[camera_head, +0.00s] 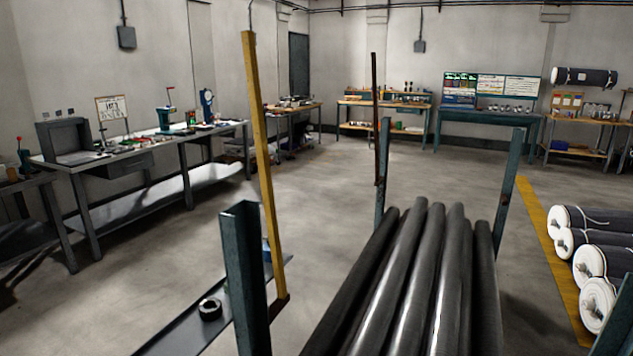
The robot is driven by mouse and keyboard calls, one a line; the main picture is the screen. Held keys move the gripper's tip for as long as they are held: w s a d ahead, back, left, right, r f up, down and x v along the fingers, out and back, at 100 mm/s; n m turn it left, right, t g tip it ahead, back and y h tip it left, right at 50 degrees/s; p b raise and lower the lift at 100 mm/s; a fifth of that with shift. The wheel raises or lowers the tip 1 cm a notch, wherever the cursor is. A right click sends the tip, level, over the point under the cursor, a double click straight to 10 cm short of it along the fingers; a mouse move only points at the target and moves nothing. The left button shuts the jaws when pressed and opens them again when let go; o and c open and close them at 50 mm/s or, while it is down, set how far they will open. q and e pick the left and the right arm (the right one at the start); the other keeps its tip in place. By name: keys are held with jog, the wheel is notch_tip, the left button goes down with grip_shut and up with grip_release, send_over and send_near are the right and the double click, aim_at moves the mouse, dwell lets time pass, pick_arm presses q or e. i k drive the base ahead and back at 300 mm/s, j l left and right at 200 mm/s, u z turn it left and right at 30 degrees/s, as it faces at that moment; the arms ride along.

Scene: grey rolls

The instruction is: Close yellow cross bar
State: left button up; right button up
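The yellow cross bar (264,165) stands almost upright left of centre, its top leaning slightly left. Its lower end meets a dark brown bracket (279,306) beside the near blue-green post (244,270). The bar does not lie across the rack of grey rolls (415,265); it points up, clear of them. Neither of my grippers is in view, and no part of my arms shows near the bar.
A dark brown bar (375,120) stands upright by the far left post (383,170). Another post (509,185) rises at right. A shelf with a black ring (210,309) lies at lower left. Wrapped rolls (590,262) lie at right.

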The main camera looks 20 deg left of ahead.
aim_at(248, 41)
jog(key=j+z, duration=0.15)
jog(key=j, duration=0.65)
jog(key=j+z, duration=0.1)
jog(key=j, duration=0.75)
jog(key=j+z, duration=0.15)
jog(key=j, duration=0.65)
jog(key=k+j+z, duration=0.15)
jog(key=j, duration=0.65)
